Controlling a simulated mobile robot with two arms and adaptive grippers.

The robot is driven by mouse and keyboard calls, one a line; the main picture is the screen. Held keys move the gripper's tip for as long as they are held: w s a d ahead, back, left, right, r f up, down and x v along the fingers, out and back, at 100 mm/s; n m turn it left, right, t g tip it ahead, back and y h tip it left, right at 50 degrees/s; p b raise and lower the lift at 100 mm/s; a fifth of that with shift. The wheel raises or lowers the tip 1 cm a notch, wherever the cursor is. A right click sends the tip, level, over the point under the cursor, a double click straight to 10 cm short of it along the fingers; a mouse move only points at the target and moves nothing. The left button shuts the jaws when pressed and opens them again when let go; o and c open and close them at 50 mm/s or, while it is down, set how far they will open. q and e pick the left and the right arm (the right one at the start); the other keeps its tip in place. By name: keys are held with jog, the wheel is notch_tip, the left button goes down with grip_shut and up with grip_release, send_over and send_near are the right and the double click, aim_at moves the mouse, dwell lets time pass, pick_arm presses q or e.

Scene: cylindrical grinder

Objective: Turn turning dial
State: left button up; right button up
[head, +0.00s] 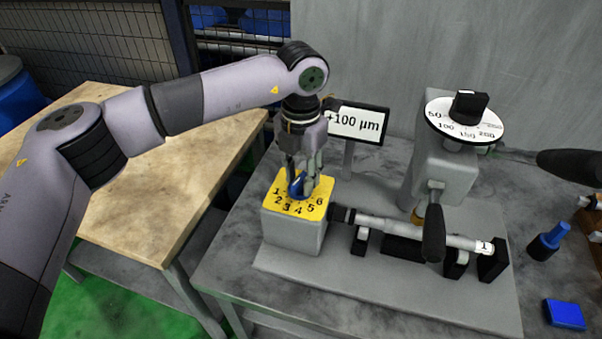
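A blue dial knob (297,187) sits on a yellow plate (276,205) numbered 1 to 6, on top of a grey block. My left gripper (302,184) points down from above, with its fingers on either side of the knob, partly hiding it. I cannot tell whether the fingers press on it. A second dial, a white disc (467,127) with a black knob (469,104), tops the grey upright on the right; no gripper is at it. My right gripper is not in view.
A display (357,122) reading "+100 µm" stands behind the block. A shaft (415,230) lies to the right, near a black handle (433,235). Another dark handle (570,164) is at the right edge. A wooden table (150,185) on the left is clear.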

aim_at(301, 177)
pick_arm(q)
notch_tip(301, 177, up, 12)
dwell(0.7)
